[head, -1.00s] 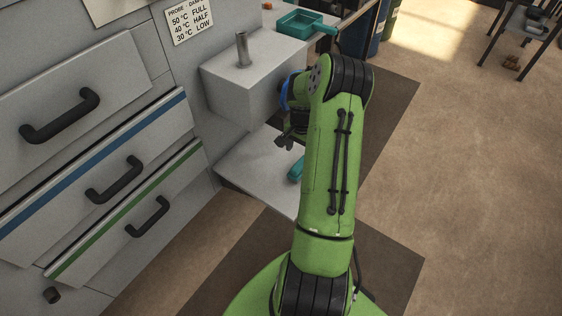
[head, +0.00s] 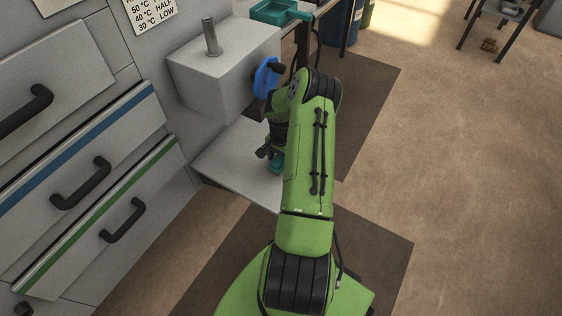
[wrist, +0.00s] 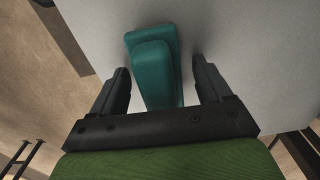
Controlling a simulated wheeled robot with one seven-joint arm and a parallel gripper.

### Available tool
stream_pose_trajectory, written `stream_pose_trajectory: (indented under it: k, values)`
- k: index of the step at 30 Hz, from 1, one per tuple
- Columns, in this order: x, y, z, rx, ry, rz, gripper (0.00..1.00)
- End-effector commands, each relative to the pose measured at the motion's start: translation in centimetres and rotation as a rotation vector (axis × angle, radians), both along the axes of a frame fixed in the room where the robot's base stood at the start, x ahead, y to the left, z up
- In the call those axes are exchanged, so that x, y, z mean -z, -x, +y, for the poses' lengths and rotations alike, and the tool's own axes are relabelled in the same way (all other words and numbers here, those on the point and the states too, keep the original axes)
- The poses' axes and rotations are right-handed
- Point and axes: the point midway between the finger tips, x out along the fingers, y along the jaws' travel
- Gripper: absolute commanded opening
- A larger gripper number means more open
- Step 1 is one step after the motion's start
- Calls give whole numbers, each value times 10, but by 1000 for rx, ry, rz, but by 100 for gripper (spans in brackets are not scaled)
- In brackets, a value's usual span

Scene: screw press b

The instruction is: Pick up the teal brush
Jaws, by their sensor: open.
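The teal brush (wrist: 155,60) lies on the pale grey shelf below the press. In the wrist view, its broad block end is toward the top and it narrows toward my gripper. My gripper (wrist: 160,72) is open, with one dark finger on each side of the brush and a visible gap on both sides. I cannot tell whether the fingertips are down at the brush's height. In the head view, only a small piece of the brush (head: 277,166) shows beside my gripper (head: 266,153); my arm hides the rest.
The grey press block (head: 222,72) with an upright metal pin and a blue handwheel (head: 266,80) stands just above the shelf (head: 232,172). A teal tray (head: 277,14) sits on a surface behind. Drawers with black handles (head: 122,222) are at left. Open floor (head: 470,180) is at right.

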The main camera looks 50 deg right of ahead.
Motion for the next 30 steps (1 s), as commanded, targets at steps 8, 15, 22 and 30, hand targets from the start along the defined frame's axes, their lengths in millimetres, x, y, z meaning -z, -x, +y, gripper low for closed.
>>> stream_pose_trajectory:
  k: [8, 15, 22, 30]
  values:
    - [-1, 0, 0, 0, 0, 0, 42]
    - [-1, 0, 0, 0, -1, 0, 14]
    - [-4, 0, 0, 0, -1, 1, 14]
    - [-38, 0, 0, 0, 2, 0, 14]
